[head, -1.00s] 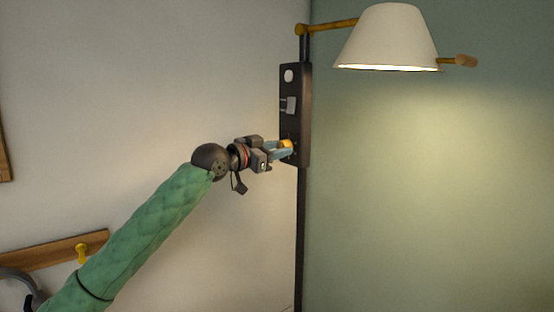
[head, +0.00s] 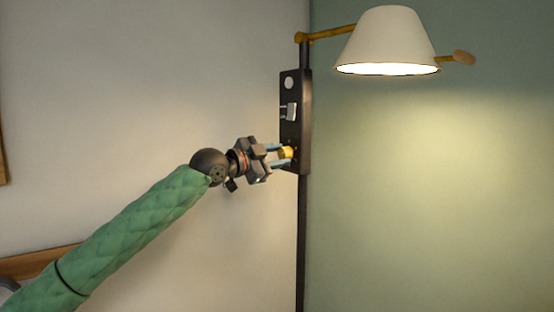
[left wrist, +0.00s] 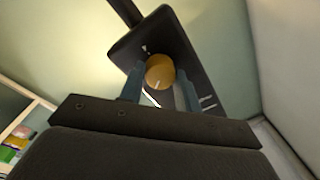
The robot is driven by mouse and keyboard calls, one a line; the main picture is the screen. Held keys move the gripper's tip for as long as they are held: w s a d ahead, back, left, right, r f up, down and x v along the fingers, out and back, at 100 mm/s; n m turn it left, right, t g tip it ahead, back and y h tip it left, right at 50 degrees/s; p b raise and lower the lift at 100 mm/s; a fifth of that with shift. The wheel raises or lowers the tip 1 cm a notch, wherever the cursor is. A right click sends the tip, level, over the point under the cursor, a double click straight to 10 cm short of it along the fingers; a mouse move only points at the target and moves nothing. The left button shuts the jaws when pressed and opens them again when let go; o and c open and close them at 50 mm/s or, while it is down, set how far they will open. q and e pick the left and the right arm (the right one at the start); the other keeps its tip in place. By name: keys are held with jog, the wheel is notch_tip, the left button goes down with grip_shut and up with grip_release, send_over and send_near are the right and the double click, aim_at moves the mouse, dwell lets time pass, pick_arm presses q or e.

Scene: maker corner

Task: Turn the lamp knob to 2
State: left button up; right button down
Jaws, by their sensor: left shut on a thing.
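The lamp knob (head: 287,153) is a round yellow-orange knob low on a dark panel (head: 304,120). In the left wrist view the knob (left wrist: 160,70) shows a pale pointer line near its lower edge. Pale marks sit on the panel (left wrist: 178,42) around it, a small one above and several strokes at lower right; I cannot read which mark the pointer meets. My left gripper (head: 281,155) is shut on the knob, with a blue-grey finger on each side, also in the left wrist view (left wrist: 160,84). The lamp's cream shade (head: 388,40) is lit. My right gripper is not in view.
Above the knob the panel carries a grey switch-like part (head: 290,111) and a white round part (head: 289,83). A dark pole (head: 301,240) runs down below it. A brass arm (head: 330,34) holds the shade. A shelf with colourful items (left wrist: 14,146) stands at lower left.

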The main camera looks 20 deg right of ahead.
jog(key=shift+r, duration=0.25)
pick_arm(q)
jog(key=o, duration=1)
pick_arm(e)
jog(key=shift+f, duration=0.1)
pick_arm(q)
jog(key=shift+a, duration=0.2)
jog(key=shift+s+a+f, duration=0.1)
jog(key=shift+s+a, duration=0.05)
jog(key=shift+a, duration=0.1)
jog(key=shift+b+v, duration=1.35)
jog(key=shift+v, duration=2.1)
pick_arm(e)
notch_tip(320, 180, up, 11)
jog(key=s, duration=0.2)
